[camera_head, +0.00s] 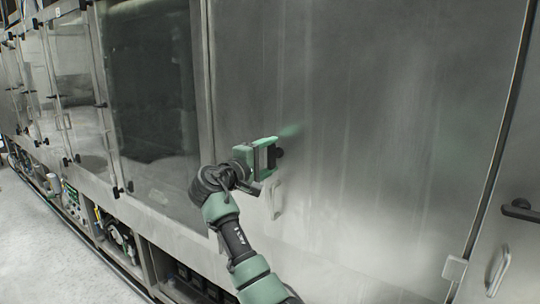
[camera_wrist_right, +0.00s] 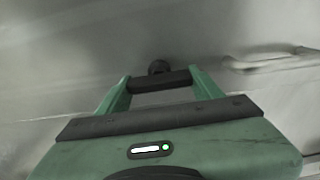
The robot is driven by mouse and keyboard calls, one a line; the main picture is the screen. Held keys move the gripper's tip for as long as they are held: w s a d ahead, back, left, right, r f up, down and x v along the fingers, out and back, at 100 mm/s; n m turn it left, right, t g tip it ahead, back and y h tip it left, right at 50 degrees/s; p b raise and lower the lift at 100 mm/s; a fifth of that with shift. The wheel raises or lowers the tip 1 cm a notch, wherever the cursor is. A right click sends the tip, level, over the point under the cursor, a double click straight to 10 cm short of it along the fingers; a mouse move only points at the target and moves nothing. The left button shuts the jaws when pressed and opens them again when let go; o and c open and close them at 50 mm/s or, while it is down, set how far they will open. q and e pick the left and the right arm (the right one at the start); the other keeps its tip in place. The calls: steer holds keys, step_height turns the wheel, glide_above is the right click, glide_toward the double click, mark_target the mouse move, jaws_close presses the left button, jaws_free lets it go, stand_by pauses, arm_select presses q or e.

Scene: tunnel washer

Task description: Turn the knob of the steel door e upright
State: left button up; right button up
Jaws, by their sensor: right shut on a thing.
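The steel door e (camera_head: 370,130) is the large grey metal panel filling the middle and right of the head view. Its black knob (camera_head: 279,152) is mostly hidden behind my right gripper (camera_head: 271,154), with only a dark bit showing at the right. In the right wrist view the knob (camera_wrist_right: 158,68) is a dark round hub with a dark bar between the green fingers. My right gripper, also in the wrist view (camera_wrist_right: 160,83), is shut on the knob, close to the door face. I cannot tell the knob's exact angle. My left gripper is not in view.
A pale pull handle (camera_head: 275,199) sits on the door just below the gripper, and shows in the wrist view (camera_wrist_right: 270,62). A dark glass door (camera_head: 150,95) is to the left. Another black knob (camera_head: 520,210) and a handle (camera_head: 498,270) are at the right. Floor (camera_head: 50,240) is clear.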

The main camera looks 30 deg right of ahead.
stand_by(0.3)
steer(key=o, duration=1.4)
steer(key=shift+c, duration=0.2)
steer(key=shift+w+a, duration=0.1)
steer(key=shift+a+f, duration=0.1)
steer(key=shift+a, duration=0.1)
steer(key=b+v, duration=0.4)
steer(key=v, duration=0.3)
steer(key=shift+s+a, duration=0.15)
steer(key=shift+s, duration=0.05)
